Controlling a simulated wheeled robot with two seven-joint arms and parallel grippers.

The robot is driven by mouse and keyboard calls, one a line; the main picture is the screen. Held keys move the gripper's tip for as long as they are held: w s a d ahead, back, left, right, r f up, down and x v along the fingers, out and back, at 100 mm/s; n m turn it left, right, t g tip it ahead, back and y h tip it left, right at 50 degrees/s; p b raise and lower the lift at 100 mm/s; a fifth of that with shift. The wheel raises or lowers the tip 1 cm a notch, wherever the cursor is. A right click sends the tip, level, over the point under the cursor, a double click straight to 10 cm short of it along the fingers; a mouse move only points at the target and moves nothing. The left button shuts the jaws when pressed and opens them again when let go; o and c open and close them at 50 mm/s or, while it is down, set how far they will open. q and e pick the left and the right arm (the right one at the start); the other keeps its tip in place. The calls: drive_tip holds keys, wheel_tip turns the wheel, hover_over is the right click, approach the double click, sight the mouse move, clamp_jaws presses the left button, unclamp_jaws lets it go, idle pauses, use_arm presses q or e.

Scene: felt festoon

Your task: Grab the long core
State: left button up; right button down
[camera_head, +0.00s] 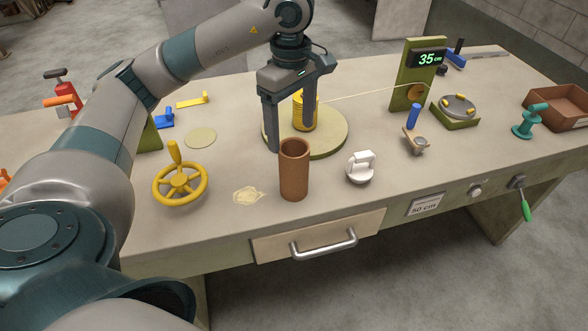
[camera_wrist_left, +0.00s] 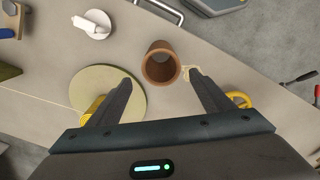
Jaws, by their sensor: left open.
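A tall brown hollow tube (camera_head: 294,172), which looks like the long core, stands upright near the bench's front edge. In the left wrist view the tube (camera_wrist_left: 161,66) shows from above with its open mouth, just beyond and between my fingertips. My left gripper (camera_head: 291,138) points down with its fingers apart and empty, above and slightly behind the tube. It also shows in the left wrist view (camera_wrist_left: 160,79). No contact with the tube is visible. My right gripper is not in view.
A yellow wound spool (camera_head: 305,116) stands on a round green disc (camera_head: 336,143), with a thread running to a green post (camera_head: 415,72) reading 35 cm. A yellow handwheel (camera_head: 180,184) is left of the tube; a white object (camera_head: 360,168) is right. A drawer (camera_head: 275,247) is below.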

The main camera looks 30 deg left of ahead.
use_arm(q)
hover_over(292, 154)
drive_tip(key=s+d, duration=0.1)
drive_tip(key=s, duration=0.1)
wheel_tip(292, 154, down, 4)
drive_tip(key=shift+w+f+p, duration=0.1)
drive_tip(key=shift+f+p, duration=0.05)
drive_tip(key=shift+p, duration=0.2)
wheel_tip(292, 154, down, 4)
drive_tip(key=shift+r+p, duration=0.1)
drive_tip(key=shift+p, duration=0.25)
drive_tip(key=shift+d+f, duration=0.15)
drive_tip(key=shift+f, duration=0.1)
drive_tip(key=f, duration=0.1)
drive_tip(key=f+p, duration=0.2)
drive_tip(key=f, duration=0.1)
drive_tip(key=shift+s+d+f, duration=0.1)
drive_tip(key=shift+s+d, duration=0.1)
drive_tip(key=shift+d, duration=0.1)
drive_tip(key=shift+f, duration=0.25)
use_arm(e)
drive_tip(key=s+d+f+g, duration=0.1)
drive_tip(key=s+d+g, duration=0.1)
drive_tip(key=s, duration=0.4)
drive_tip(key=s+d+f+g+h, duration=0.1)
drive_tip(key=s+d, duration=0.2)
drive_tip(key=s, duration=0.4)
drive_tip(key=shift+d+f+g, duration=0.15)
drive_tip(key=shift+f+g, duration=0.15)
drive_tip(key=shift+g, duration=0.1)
